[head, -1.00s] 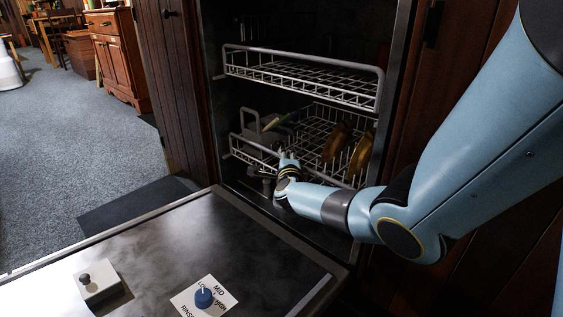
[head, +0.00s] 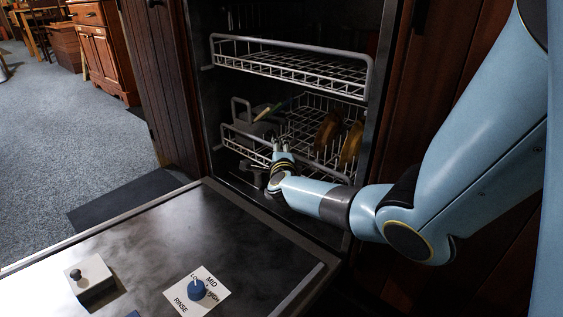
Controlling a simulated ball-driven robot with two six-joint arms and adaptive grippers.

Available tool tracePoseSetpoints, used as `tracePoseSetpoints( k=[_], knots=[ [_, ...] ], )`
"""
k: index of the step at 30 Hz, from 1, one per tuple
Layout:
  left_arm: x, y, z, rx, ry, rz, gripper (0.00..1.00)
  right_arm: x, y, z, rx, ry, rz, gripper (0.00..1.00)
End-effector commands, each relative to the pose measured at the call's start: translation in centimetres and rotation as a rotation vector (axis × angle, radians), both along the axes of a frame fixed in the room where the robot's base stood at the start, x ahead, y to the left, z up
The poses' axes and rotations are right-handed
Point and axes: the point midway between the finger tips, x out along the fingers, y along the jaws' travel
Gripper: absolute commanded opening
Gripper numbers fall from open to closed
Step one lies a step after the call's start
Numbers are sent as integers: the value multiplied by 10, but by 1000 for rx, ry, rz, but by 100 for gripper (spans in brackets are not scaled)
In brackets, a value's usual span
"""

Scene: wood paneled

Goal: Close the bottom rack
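The bottom rack (head: 240,146) is a pale wire rack low inside the open dishwasher. It holds brown plates (head: 327,131) on the right and a grey basket (head: 262,126) on the left. My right gripper (head: 281,146) is at the rack's front side, its fingertips pointing at the wires. Its fingers are small and dark here, so I cannot tell whether they touch the rack or how far apart they are. My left gripper is not in view.
The upper rack (head: 291,69) sits above the bottom one. The dishwasher door (head: 150,245) lies open in front, with a blue dial (head: 197,289) and a small knobbed box (head: 90,279). Wood panels flank the opening. Carpeted floor (head: 80,130) is free at left.

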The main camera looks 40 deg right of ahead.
Motion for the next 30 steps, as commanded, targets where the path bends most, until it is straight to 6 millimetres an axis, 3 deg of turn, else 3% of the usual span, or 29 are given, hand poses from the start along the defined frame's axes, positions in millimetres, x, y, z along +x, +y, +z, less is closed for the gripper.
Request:
tracePoseSetpoints(
  k=[9, 13, 18, 30],
  knots=[
    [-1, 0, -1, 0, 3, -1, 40, -53, 43, 7, 4, 3, 0, 35],
    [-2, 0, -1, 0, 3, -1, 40, -68, 56, 10, 3, 4, 1, 35],
    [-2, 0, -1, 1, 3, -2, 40, -77, 63, 12, 2, 4, -1, 35],
    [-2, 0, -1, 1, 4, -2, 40, -78, 63, 12, 1, 3, -1, 35]
  ],
)
